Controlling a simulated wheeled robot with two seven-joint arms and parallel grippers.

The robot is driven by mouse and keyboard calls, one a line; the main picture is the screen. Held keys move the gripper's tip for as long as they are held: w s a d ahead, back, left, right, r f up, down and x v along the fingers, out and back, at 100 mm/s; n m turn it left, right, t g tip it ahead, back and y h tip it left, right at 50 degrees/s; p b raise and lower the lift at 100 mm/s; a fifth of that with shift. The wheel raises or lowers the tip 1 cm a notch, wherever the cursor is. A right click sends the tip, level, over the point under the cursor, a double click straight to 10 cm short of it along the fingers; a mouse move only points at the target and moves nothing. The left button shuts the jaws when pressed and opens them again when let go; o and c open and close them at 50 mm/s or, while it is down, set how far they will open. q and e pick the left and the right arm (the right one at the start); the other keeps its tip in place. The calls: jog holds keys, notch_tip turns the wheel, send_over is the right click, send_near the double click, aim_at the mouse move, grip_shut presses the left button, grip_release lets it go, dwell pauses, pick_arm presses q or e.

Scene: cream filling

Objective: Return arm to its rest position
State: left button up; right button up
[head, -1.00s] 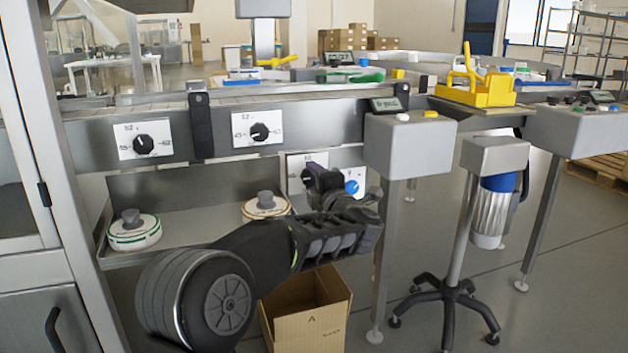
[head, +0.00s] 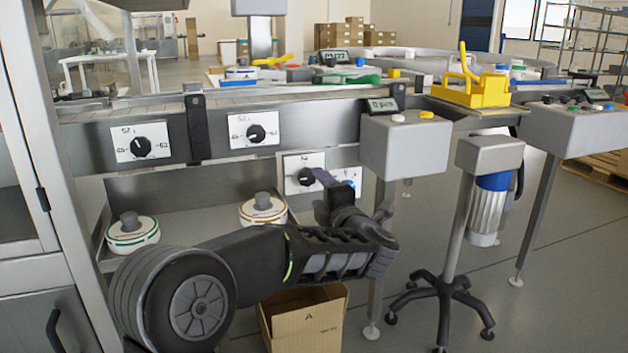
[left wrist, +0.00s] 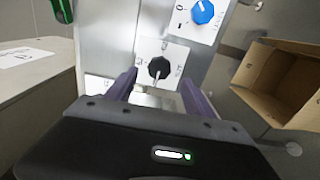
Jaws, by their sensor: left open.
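My left arm comes in from the lower left in the head view, its forearm raised off the floor. My left gripper (head: 326,178) is in front of the lower dial panel. In the left wrist view its two purple fingers (left wrist: 158,78) are spread apart, with nothing held between them. The black knob (left wrist: 159,68) on its white plate lies beyond the gap between the fingers; it also shows in the head view (head: 305,176). A blue knob (left wrist: 202,12) is beside it, partly hidden behind the gripper in the head view. My right gripper is not in view.
An open cardboard box (head: 305,322) stands on the floor below my forearm. Two round lidded containers, one with a green band (head: 132,233) and one with an orange band (head: 263,210), sit on the low shelf. A wheeled stand (head: 462,240) is to the right.

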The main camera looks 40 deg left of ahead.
pick_arm(q)
jog(key=shift+s+d, duration=0.4)
jog(key=shift+d, duration=0.15)
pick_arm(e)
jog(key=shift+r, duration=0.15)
pick_arm(q)
jog(key=shift+w, duration=0.1)
